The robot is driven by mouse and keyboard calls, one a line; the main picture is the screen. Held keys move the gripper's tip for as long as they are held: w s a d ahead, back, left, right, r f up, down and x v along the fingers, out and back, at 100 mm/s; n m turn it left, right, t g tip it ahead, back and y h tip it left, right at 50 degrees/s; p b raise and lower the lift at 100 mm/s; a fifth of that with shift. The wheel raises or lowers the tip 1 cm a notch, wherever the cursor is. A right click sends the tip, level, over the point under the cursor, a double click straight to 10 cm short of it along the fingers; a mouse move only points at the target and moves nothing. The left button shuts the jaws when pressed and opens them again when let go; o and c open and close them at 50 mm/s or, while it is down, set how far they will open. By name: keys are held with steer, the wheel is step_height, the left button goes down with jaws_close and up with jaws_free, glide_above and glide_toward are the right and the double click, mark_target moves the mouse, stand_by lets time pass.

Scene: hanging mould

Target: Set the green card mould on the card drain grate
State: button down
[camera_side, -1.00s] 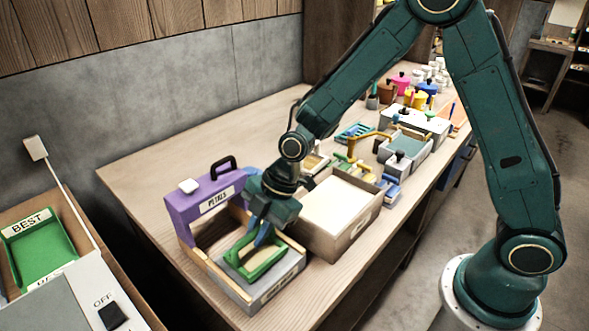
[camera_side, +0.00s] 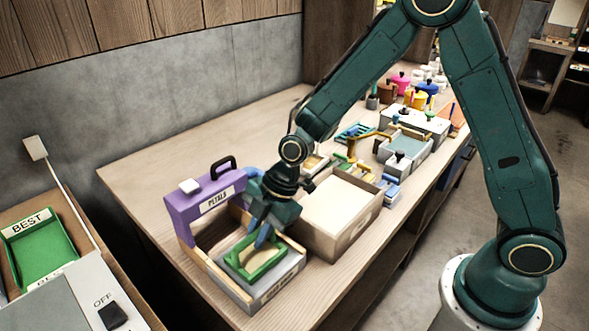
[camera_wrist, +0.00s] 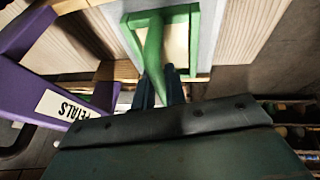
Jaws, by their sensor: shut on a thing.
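The green mould (camera_side: 239,267) is a green frame with a cream inside, in the front part of the wood-railed tray in the side view. My gripper (camera_side: 264,236) is above it, shut on its upright green handle. In the wrist view, my dark fingers (camera_wrist: 160,88) grip the green handle, and the mould's green frame (camera_wrist: 193,40) lies beyond. Under and around the mould is a grey surface (camera_wrist: 212,25), which looks like the drain grate. I cannot tell whether the mould touches it, as the mould's underside is hidden.
The purple stand (camera_side: 184,212) labelled PETALS rises behind the tray, close to my gripper. A wooden box (camera_side: 352,232) with a pale top stands close on the right. A tray labelled BEST (camera_side: 40,255) is at far left. The table behind the purple stand is clear.

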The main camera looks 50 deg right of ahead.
steer(key=shift+f, duration=0.15)
steer(key=c, duration=1.4)
jaws_free()
steer(key=shift+o, duration=0.2)
steer(key=v, duration=1.4)
